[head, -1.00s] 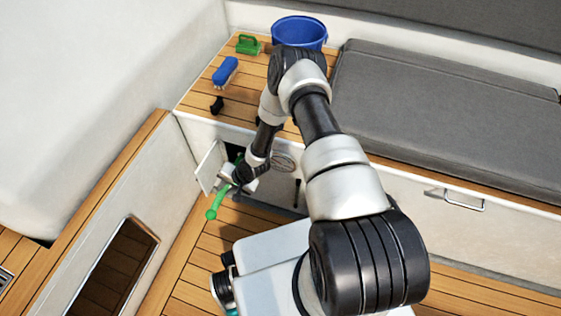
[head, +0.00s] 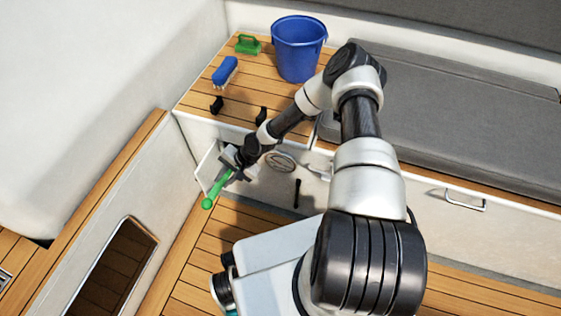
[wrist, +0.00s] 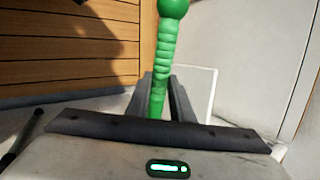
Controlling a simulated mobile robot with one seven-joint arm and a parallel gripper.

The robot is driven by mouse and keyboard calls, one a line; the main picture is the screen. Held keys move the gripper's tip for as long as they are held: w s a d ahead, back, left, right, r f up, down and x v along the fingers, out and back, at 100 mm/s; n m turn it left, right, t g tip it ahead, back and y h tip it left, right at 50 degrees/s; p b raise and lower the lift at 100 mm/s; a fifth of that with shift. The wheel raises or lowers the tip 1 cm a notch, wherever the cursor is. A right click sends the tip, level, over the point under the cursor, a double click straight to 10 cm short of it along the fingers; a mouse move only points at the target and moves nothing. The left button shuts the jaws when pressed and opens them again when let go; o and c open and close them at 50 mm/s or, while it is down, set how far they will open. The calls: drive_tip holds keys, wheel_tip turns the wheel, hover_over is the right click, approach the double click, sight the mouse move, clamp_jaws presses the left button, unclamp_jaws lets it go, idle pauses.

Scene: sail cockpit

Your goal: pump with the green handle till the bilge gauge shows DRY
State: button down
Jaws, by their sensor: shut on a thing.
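The green handle (head: 214,188) sticks out from the low locker front, with its round knob at the lower left end. In the wrist view the handle (wrist: 166,45) stands between my two fingers, its ribbed grip and ball beyond the fingertips. My gripper (head: 234,170) is shut on the handle. It also shows in the wrist view (wrist: 161,97). The open white hatch door (head: 207,165) is beside it on the left. A round gauge (head: 281,161) is on the locker front right of my gripper; its reading is too small to tell. The handle's root is hidden behind my gripper.
A blue bucket (head: 299,52), a blue brush (head: 225,71) and a green scrubber (head: 248,44) sit on the wooden bench top. Black cleats are near its front edge. A grey cushion (head: 450,130) lies to the right. A black lever (head: 297,193) hangs on the locker front.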

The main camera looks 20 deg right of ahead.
drive_tip(key=shift+n+t+h, duration=0.4)
drive_tip(key=shift+t+h, duration=0.4)
drive_tip(key=f, duration=0.3)
drive_tip(key=s+f, duration=0.1)
drive_tip(key=f, duration=0.1)
drive_tip(key=shift+a+p, duration=0.35)
drive_tip(key=shift+a, duration=0.05)
drive_tip(key=shift+s+a, duration=0.1)
drive_tip(key=shift+s, duration=0.05)
drive_tip(key=s+a+p, duration=0.3)
drive_tip(key=s+a, duration=0.4)
drive_tip(key=s, duration=0.3)
drive_tip(key=shift+a, duration=0.35)
